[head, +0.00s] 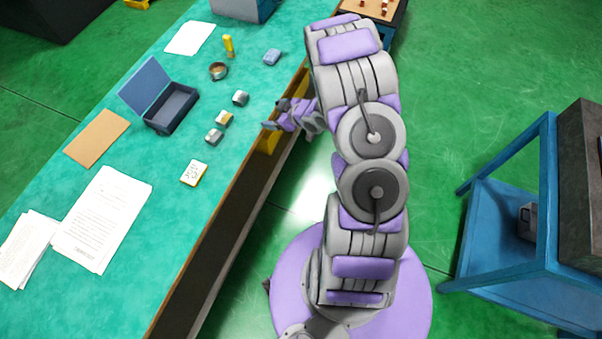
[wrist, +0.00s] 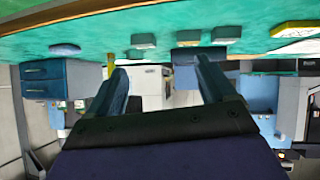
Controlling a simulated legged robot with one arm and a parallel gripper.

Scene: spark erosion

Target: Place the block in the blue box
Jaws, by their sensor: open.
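The blue box (head: 172,108) stands open on the green table, its lid tilted up at the left. Several small blocks lie to its right: a grey block (head: 240,98), a yellow-topped block (head: 223,118) and another grey block (head: 214,136). A light blue block (head: 272,56) lies farther back. I cannot tell which one the task means. My gripper (head: 268,125) is at the table's right edge, apart from the blocks. In the wrist view my gripper (wrist: 160,76) is open and empty, with blocks (wrist: 143,41) on the table beyond the fingers.
A round metal cup (head: 218,71) and a yellow tool (head: 229,46) stand behind the blocks. A yellow-white item (head: 193,173), a brown board (head: 97,138) and papers (head: 103,218) lie nearer. A blue cart (head: 500,220) stands right, across open floor.

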